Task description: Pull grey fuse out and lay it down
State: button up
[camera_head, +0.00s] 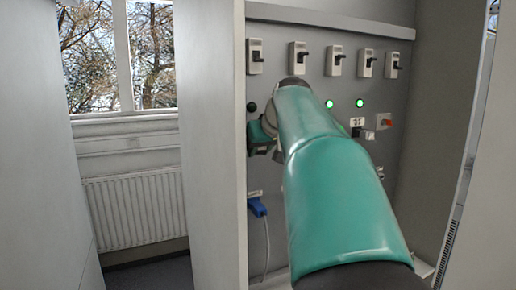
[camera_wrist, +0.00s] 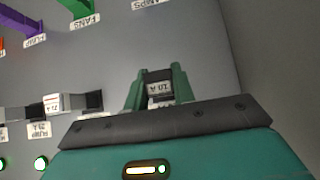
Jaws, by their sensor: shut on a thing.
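My gripper (camera_wrist: 157,78) shows in the wrist view with its two teal fingers close together against the grey panel. It is shut on a dark grey piece, taken as the grey fuse (camera_wrist: 157,75), mostly hidden between the fingers. A white label reading 10 A shows between them. I cannot tell whether the fuse is still seated in the panel. In the head view my gripper (camera_head: 257,137) is at the panel's left side, partly hidden by my arm. A white fuse (camera_wrist: 65,103) sits beside a dark holder left of my gripper in the wrist view.
The wrist view is upside down. In the head view, several switches (camera_head: 335,62) line the panel above lit green lamps (camera_head: 360,103). A blue plug (camera_head: 257,206) hangs below my gripper.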

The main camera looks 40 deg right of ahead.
jog(key=shift+s+a, duration=0.25)
jog(key=shift+s, duration=0.65)
jog(key=shift+s+a, duration=0.3)
jog(key=shift+s, duration=0.65)
jog(key=shift+s+a, duration=0.25)
jog(key=shift+s, duration=0.65)
jog(key=shift+s, duration=0.1)
